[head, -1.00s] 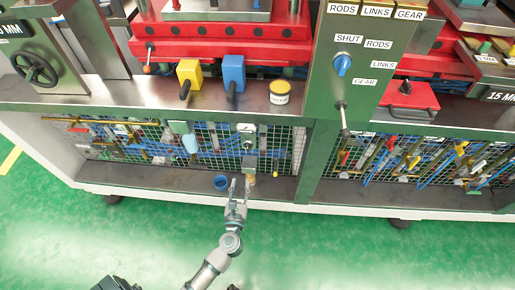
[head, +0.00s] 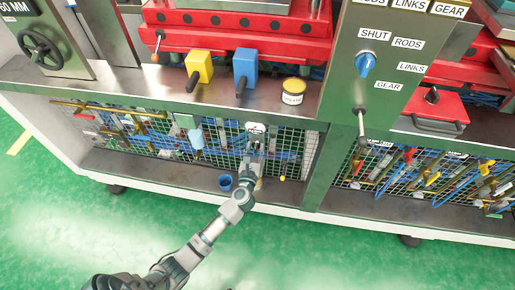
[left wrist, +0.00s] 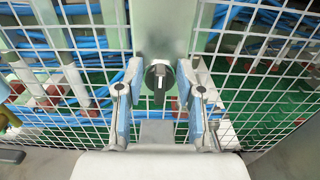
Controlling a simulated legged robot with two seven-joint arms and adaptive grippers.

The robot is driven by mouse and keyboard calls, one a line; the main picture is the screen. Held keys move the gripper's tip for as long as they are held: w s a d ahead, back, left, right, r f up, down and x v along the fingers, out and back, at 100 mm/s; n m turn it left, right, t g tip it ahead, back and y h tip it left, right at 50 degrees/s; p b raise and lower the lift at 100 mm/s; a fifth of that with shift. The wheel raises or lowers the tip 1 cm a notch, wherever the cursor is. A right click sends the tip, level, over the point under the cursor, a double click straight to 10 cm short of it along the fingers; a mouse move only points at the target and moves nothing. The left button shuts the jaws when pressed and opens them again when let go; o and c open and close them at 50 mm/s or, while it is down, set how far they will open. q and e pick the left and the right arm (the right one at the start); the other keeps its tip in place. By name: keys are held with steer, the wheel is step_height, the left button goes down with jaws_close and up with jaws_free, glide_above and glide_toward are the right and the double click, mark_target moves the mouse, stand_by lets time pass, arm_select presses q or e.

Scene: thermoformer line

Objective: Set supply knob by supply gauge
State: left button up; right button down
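In the head view my left gripper (head: 254,156) reaches up to the mesh below the gauge and largely hides the knob. The supply gauge (head: 256,128) is a small white dial above it; its reading is too small to tell. My right gripper is not in view.
Wire mesh (left wrist: 95,40) with blue hoses behind surrounds the knob. Green floor lies free in front.

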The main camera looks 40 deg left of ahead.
arm_select(q)
steer(key=shift+w, duration=0.1)
jaws_close()
steer(key=shift+r, duration=0.15)
